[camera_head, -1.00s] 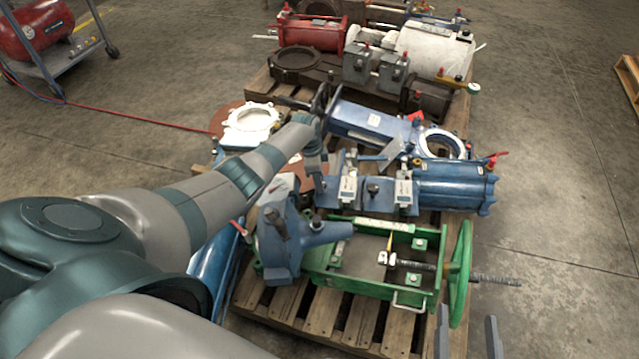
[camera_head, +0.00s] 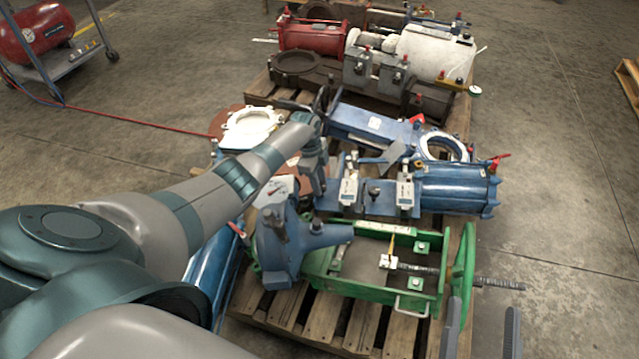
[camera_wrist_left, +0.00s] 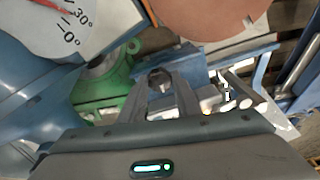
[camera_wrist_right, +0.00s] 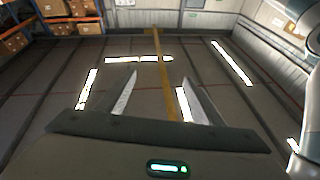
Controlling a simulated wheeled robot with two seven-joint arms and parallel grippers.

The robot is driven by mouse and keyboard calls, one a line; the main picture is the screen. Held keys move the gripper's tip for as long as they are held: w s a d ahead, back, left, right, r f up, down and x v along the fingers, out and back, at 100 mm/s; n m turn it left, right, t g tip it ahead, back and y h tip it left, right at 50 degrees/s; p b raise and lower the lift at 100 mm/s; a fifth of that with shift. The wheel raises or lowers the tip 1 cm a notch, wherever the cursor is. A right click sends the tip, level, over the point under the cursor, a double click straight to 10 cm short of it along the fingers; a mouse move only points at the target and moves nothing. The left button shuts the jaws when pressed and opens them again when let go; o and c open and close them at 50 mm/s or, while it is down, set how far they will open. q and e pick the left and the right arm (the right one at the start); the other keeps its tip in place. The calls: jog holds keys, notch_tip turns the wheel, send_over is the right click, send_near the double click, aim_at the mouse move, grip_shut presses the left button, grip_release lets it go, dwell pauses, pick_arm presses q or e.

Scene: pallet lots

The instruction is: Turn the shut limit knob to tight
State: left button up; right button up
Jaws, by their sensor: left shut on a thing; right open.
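In the head view my gripper and arm make the knob hard to make out. A white dial (camera_wrist_left: 75,20) with a red pointer and marks of 0 and 30° shows beside it. The knob's own setting marks cannot be read. My right gripper (camera_head: 481,325) is open and empty at the lower right, clear of the pallet.
The green frame (camera_head: 350,285) with a handwheel (camera_head: 464,275) lies on a wooden pallet (camera_head: 300,318). A blue actuator (camera_head: 455,187) and a white ring flange (camera_head: 252,127) are close by. A red compressor (camera_head: 38,35) stands far left.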

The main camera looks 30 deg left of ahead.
pick_arm(q)
jog(key=o, duration=1)
jog(key=shift+o, duration=0.2)
jog(key=shift+r, duration=0.1)
jog(key=shift+r, duration=0.1)
jog(key=shift+a+r+p, duration=0.1)
jog(key=shift+r+p, duration=0.2)
jog(key=shift+r, duration=0.2)
jog(key=r, duration=0.2)
jog(key=r+p, duration=0.1)
jog(key=r, duration=0.1)
jog(key=a+r+p, duration=0.1)
jog(key=r, duration=0.1)
jog(key=shift+s+r, duration=0.25)
jog(key=shift+r, duration=0.05)
notch_tip(320, 180, up, 9)
jog(key=a+p, duration=0.1)
jog(key=p, duration=0.1)
jog(key=shift+s+a, duration=0.25)
jog(key=shift+s, duration=0.15)
pick_arm(e)
jog(key=d+f+g+h, duration=0.1)
jog(key=d+f+g, duration=0.1)
jog(key=f+g, duration=0.3)
jog(key=s+d+f+g+h, duration=0.1)
jog(key=f+g, duration=0.4)
jog(key=f, duration=0.6)
jog(key=shift+s+d+f+h, duration=0.2)
jog(key=shift+d+h, duration=0.2)
jog(key=shift+h, duration=0.4)
